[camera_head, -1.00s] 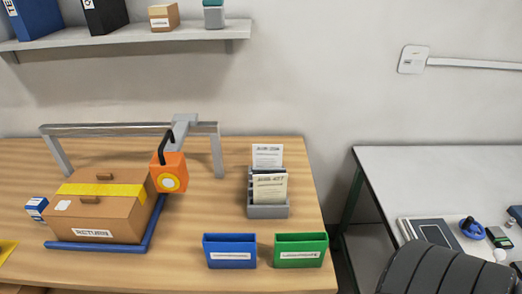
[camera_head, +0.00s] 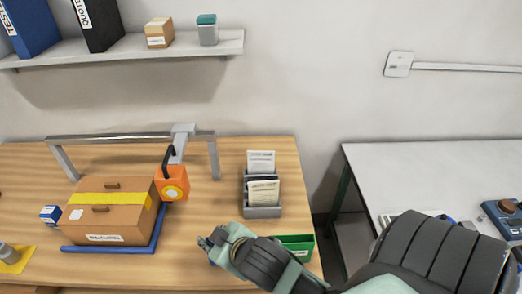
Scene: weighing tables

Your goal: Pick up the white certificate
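A white certificate (camera_head: 261,160) stands upright at the back of a grey rack (camera_head: 262,212) on the wooden table. A cream-coloured paper (camera_head: 264,193) stands in front of it in the same rack and hides its lower part. My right gripper (camera_head: 208,243) reaches in from the lower right, in front of and to the left of the rack, apart from both papers. Its fingers are small and seen at an angle, so I cannot tell whether they are open. My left gripper is out of view.
A cardboard box (camera_head: 112,222), an orange block (camera_head: 173,183) and a metal frame (camera_head: 110,139) are on the left. A white table (camera_head: 420,175) stands right.

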